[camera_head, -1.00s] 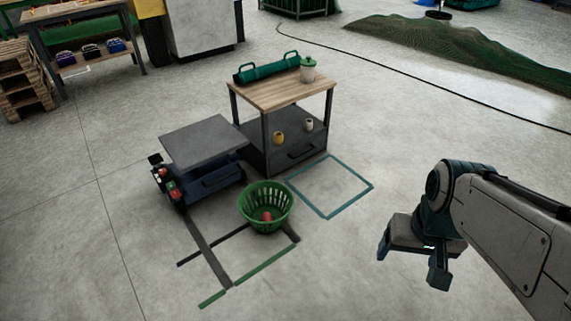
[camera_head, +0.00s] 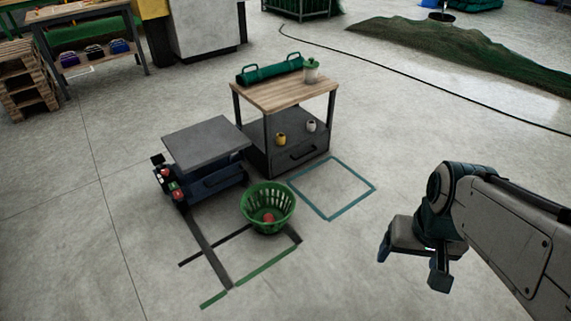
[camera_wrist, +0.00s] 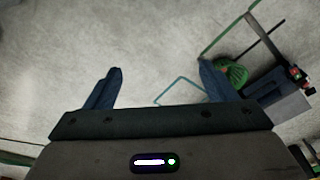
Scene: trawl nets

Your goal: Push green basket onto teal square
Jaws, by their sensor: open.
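The green basket (camera_head: 268,207) stands upright on the floor in the head view, with a small red thing (camera_head: 268,217) inside it. The teal square (camera_head: 331,188) is an outline on the floor just right of the basket, and its inside is empty. My gripper (camera_head: 412,268) is open and empty, to the right of the basket and square and well apart from both. In the wrist view my gripper (camera_wrist: 158,80) has its two fingers spread. The basket (camera_wrist: 233,72) shows there beside the right finger, and part of the teal square (camera_wrist: 181,81) shows between the fingers.
A wooden-topped cart (camera_head: 284,96) stands behind the square, with a green tube and a pot on top and two cups below. A low grey-topped unit (camera_head: 205,143) stands left of the basket. Dark and green floor lines (camera_head: 268,265) lie around the basket's front. Floor at front right is clear.

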